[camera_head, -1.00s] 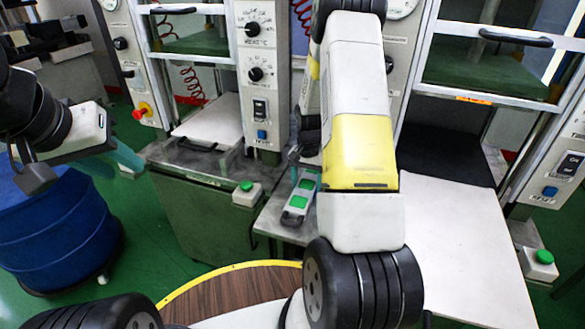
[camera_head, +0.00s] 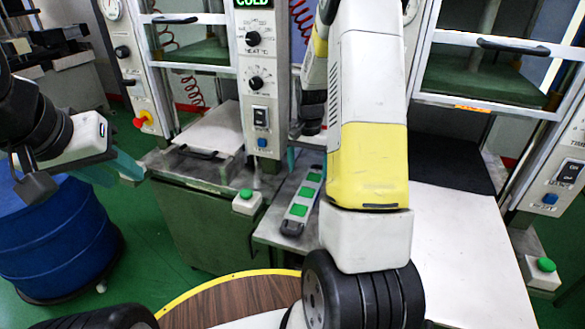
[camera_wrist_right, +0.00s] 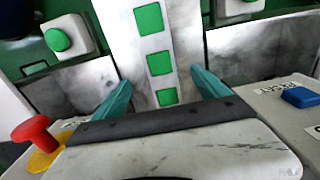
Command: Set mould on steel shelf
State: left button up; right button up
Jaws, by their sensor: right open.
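The mould (camera_head: 303,198), a long pale strip with several green squares and a dark end, lies on the grey steel shelf (camera_head: 268,228) between the two presses. It also shows in the right wrist view (camera_wrist_right: 155,45), running away from the hand. My right gripper (camera_wrist_right: 161,92) is open, with its teal fingertips apart on either side of the strip in that view. I see no contact with the mould. In the head view my right arm hides most of this gripper. My left gripper (camera_head: 112,170) hangs at the left above the blue drum; its finger gap is unclear.
A press with a pale plate (camera_head: 215,128) stands at the left. Another press (camera_head: 480,75) stands at the right, with a white slab (camera_head: 465,255) in front. Button boxes (camera_head: 247,201) stick out near the shelf. A blue drum (camera_head: 55,240) stands at the left.

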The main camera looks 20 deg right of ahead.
jog(key=s+a+r+n+t, duration=0.2)
jog(key=s+a+r, duration=0.1)
jog(key=r, duration=0.8)
jog(key=s+a+r+n+t, duration=0.1)
jog(key=s+a+r+n, duration=0.1)
jog(key=s, duration=0.4)
jog(key=s+a+r+n+t+y, duration=0.1)
jog(key=s+a+r+n, duration=0.1)
jog(key=s+a+r, duration=0.2)
jog(key=s+a+r+n+t+y, duration=0.1)
jog(key=s+a+r+n+t, duration=0.1)
jog(key=s+r, duration=0.5)
jog(key=s+a, duration=0.1)
jog(key=s, duration=0.2)
jog(key=shift+a, duration=0.4)
